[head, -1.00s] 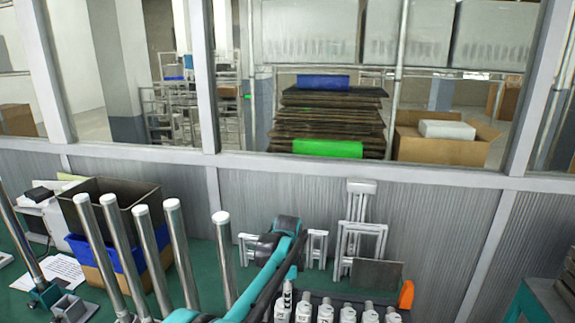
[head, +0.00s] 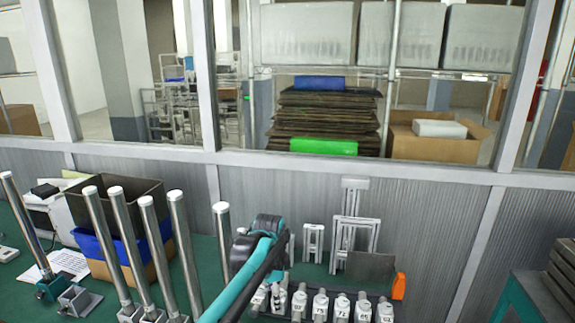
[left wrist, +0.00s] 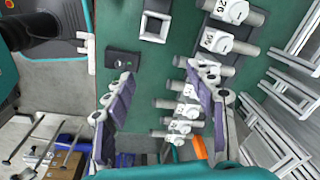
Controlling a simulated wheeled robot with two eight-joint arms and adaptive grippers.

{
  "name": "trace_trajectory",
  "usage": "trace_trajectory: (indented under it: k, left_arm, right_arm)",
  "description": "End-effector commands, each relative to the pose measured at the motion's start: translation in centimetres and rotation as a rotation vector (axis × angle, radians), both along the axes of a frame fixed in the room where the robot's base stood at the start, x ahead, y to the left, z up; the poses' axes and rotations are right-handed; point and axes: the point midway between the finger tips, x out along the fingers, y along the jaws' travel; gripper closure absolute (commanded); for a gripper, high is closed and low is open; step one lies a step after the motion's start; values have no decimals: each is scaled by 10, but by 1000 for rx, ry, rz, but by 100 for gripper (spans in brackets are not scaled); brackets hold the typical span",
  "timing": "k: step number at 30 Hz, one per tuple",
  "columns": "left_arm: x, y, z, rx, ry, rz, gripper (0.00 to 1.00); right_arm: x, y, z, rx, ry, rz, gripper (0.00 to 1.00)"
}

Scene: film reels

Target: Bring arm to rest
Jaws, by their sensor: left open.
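My left arm (head: 244,277), teal and black, rises from the bottom middle of the head view over the green bench. Its gripper is hidden there behind the arm. In the left wrist view, my left gripper (left wrist: 158,72) is open, its two purple-grey fingers well apart. Nothing is held between them. A row of labelled metal cylinders (left wrist: 188,112) lies behind and beside the right finger, below the gripper. My right gripper is in neither view.
Several upright metal rods (head: 152,245) stand at the left of the bench. A dark bin (head: 120,200) stands behind them. Labelled fittings (head: 320,303) line a rack at the front, beside an orange piece (head: 399,286). Metal frames (head: 355,235) stand against the wall.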

Motion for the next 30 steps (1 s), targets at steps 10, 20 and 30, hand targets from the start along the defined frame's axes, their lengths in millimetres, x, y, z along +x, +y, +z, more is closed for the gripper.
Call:
trace_trajectory:
  k: [10,20,30]
  left_arm:
    - [-84,59,51,-91,-144,405,44]
    - [-201,114,48,-270,-315,903,44]
    - [-269,138,7,-437,-419,1229,44]
  right_arm:
    - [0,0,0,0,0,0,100]
    - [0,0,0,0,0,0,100]
    - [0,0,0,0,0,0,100]
